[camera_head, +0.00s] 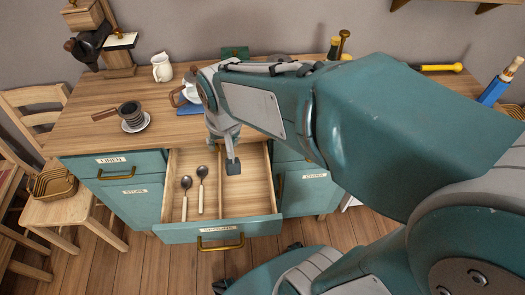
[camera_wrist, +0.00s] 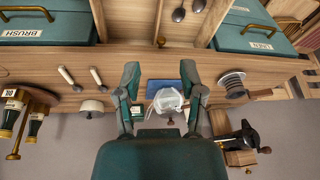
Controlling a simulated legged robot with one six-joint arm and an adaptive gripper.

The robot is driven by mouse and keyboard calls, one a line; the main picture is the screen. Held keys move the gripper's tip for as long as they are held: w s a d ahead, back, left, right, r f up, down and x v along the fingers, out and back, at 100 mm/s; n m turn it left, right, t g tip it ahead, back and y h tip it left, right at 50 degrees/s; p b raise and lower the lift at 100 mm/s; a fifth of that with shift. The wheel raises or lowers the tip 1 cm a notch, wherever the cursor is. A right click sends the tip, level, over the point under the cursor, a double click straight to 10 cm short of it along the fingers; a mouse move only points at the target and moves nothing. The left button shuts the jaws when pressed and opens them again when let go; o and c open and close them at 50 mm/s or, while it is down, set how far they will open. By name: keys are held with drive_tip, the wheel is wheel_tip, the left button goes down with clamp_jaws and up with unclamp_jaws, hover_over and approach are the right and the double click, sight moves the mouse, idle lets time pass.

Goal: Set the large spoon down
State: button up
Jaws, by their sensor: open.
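Two spoons lie side by side in the left compartment of the open drawer (camera_head: 252,196), the left spoon (camera_head: 185,198) and the right spoon (camera_head: 202,186). Both have dark bowls and pale handles; I cannot tell for sure which is the large one. Their bowls also show at the top of the wrist view, one spoon (camera_wrist: 178,14) beside the other (camera_wrist: 198,6). My gripper (camera_head: 224,160) is above the back of the drawer, just right of the spoons and apart from them. In the wrist view my gripper (camera_wrist: 161,78) has its fingers spread, with nothing held between them.
The drawer's right compartment looks empty. Two pale-handled utensils (camera_wrist: 82,77) lie on the counter. A chair (camera_head: 50,213) stands left.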

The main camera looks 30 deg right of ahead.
drive_tip(key=s+d+r+n+t, duration=0.1)
drive_tip(key=s+d+r, duration=0.1)
drive_tip(key=s, duration=0.3)
drive_tip(key=s+d+r+t, duration=0.1)
drive_tip(key=s+d+r, duration=0.1)
drive_tip(key=s, duration=0.3)
drive_tip(key=shift+s+r+n, duration=0.4)
drive_tip(key=shift+r, duration=0.45)
drive_tip(key=shift+d, duration=0.2)
